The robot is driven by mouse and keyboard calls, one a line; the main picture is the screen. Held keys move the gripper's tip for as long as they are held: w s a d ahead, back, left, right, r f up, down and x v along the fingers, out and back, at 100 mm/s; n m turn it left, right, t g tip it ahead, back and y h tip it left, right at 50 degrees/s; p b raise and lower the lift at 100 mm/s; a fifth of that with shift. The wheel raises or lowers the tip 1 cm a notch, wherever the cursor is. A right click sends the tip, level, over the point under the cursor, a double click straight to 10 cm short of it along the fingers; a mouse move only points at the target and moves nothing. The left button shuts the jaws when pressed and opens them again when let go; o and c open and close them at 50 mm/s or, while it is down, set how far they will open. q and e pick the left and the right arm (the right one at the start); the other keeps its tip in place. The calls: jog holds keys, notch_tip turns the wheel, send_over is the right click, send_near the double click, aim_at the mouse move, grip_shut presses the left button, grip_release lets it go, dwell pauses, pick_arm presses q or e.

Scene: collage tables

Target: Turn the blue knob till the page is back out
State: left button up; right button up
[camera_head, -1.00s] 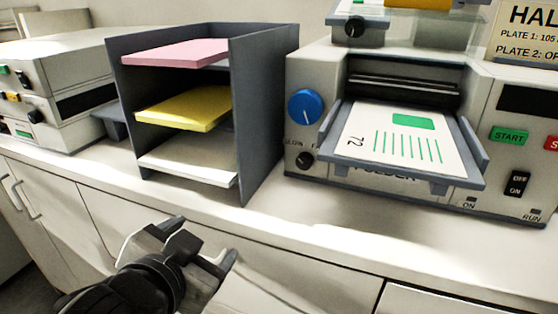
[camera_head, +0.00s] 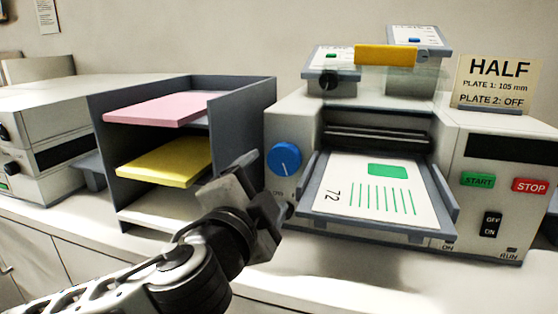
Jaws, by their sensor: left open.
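The blue knob (camera_head: 284,158) is on the front left of the folder machine (camera_head: 292,116), with a white pointer line on its face. The page (camera_head: 375,190), white with a green block, green lines and "72", lies on the grey tray (camera_head: 449,205) in front of the rollers. All of its printed face that I can make out is on the tray. My left gripper (camera_head: 256,188) is open, below and left of the knob, apart from it as far as I can tell. It hides part of the paper rack and the small black knob's label. My right gripper is not in view.
A grey rack (camera_head: 100,150) with pink (camera_head: 160,108), yellow (camera_head: 165,162) and white paper stands left of the machine. START (camera_head: 478,180) and STOP (camera_head: 530,186) buttons and a switch (camera_head: 490,224) are on the right. A sign (camera_head: 497,82) reads "HALF".

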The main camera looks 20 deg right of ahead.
aim_at(282, 162)
pick_arm(q)
jog(key=p+x, duration=0.1)
jog(key=x, duration=0.7)
jog(key=shift+d, duration=0.1)
jog(key=c, duration=1)
